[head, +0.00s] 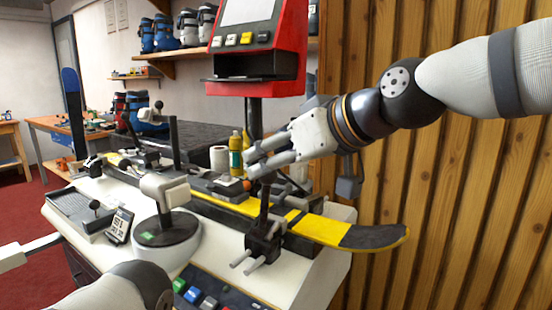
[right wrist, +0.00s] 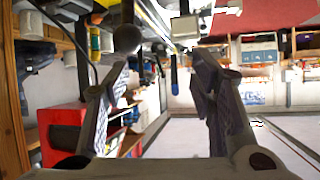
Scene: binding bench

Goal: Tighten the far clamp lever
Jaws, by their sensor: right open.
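My right gripper (head: 256,158) is open, high over the right part of the bench. Just below its fingers in the head view, a dark lever (head: 264,208) stands up from a black clamp (head: 263,240) at the yellow and black ski (head: 335,231). In the right wrist view a dark ball knob (right wrist: 127,38) on a stem shows by the left fingertip of the open gripper (right wrist: 165,65). I see no grip on it, and cannot tell whether they touch.
A red machine (head: 258,45) on a post stands behind the ski. A yellow bottle (head: 235,153) and a white roll (head: 219,158) are close by. A grey block on a stalk (head: 165,190) stands in front. The wooden wall (head: 440,220) limits room at the right.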

